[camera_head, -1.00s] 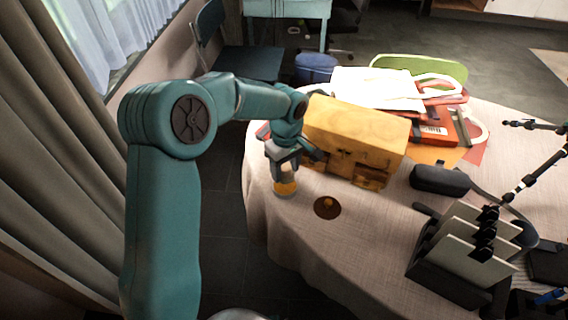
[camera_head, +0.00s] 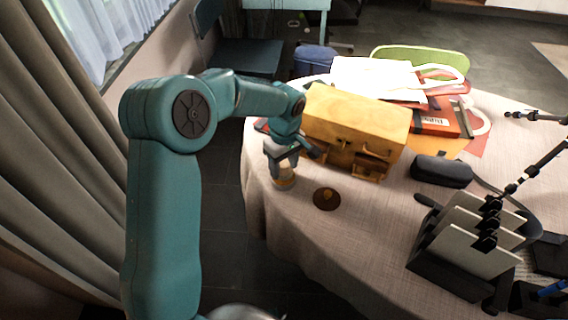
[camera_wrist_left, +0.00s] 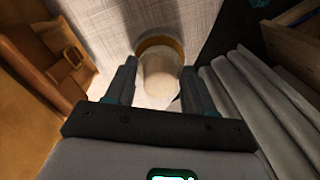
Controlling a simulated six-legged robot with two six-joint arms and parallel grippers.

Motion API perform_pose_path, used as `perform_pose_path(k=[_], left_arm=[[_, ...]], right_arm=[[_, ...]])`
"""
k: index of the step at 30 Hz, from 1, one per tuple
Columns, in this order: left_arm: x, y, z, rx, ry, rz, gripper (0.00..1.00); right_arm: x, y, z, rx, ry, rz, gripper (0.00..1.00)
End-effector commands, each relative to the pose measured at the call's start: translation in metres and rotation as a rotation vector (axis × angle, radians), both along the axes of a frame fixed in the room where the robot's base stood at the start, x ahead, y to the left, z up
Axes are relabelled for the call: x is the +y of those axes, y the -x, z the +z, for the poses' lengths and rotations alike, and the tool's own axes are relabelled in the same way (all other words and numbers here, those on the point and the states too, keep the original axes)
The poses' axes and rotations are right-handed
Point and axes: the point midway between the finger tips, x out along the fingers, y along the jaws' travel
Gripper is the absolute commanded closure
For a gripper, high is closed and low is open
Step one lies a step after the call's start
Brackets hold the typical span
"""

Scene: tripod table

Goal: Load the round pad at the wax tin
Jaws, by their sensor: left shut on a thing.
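My left gripper (camera_head: 283,164) is shut on the round pad, a pale, short cylinder, near the table's left edge. In the left wrist view the pad (camera_wrist_left: 160,75) sits between the two fingers (camera_wrist_left: 158,88). The wax tin (camera_head: 284,184) is directly below the gripper, and its amber rim (camera_wrist_left: 160,42) shows beyond the pad in the left wrist view. The pad is at the tin's mouth; whether it touches the wax is hidden. A brown disc with a small knob (camera_head: 326,199), perhaps the tin's lid, lies right of the tin. My right gripper is not in view.
A tan leather bag (camera_head: 355,130) stands close behind and right of the gripper. A dark case (camera_head: 441,171) and a black rack with pale plates (camera_head: 465,245) are on the right. The cloth in front of the disc is clear.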

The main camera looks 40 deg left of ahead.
Motion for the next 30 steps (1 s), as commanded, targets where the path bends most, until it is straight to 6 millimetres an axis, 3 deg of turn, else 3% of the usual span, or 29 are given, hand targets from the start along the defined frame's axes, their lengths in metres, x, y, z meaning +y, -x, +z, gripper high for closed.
perform_pose_path(k=[30], left_arm=[[-0.0001, 0.0, -0.0099, 0.0, 0.0, 0.0, 0.71]], right_arm=[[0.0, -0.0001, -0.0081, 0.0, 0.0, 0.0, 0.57]])
